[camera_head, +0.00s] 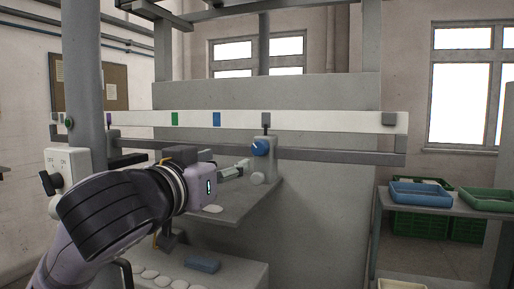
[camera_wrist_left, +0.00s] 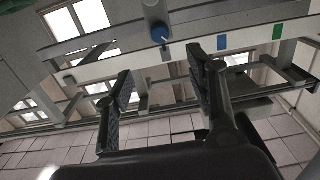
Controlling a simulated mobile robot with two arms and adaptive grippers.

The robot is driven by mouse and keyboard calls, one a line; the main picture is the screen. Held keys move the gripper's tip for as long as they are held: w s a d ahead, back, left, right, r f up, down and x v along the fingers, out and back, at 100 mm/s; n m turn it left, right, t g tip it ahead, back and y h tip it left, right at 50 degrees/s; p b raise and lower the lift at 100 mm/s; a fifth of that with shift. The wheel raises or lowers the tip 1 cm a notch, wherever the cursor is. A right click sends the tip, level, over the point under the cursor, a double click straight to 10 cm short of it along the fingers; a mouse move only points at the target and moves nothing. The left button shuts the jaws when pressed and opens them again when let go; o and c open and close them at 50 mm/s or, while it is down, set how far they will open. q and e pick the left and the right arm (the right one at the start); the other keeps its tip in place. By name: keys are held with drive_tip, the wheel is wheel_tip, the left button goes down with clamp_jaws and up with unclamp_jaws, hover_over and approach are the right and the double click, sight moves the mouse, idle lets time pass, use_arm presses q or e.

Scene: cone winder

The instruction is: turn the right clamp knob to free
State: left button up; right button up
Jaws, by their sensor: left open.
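The right clamp knob (camera_head: 259,147) is blue with a small pale mark. It sits on a grey clamp below the white rail (camera_head: 310,121). The knob also shows in the wrist view (camera_wrist_left: 157,32), near the top and beyond the fingertips. My left gripper (camera_head: 192,155) is to the left of the knob and apart from it; its fingers are partly hidden by the wrist in the head view. In the wrist view the left gripper (camera_wrist_left: 160,65) has its two dark fingers spread with nothing between them. My right gripper is out of view.
Blue (camera_head: 217,119) and green (camera_head: 175,119) patches mark the rail. A grey shelf (camera_head: 245,202) lies below the knob, with a blue block (camera_head: 202,265) lower down. A side table at right holds blue (camera_head: 421,194) and green (camera_head: 488,199) trays. A switch box (camera_head: 68,160) stands at left.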

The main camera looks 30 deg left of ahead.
use_arm(q)
drive_tip(key=p, duration=0.8)
approach(258, 150)
drive_tip(key=p+x, duration=0.4)
drive_tip(key=x, duration=0.5)
drive_tip(key=shift+w+a, duration=0.1)
drive_tip(key=shift+w, duration=0.15)
drive_tip(key=c, duration=1.2)
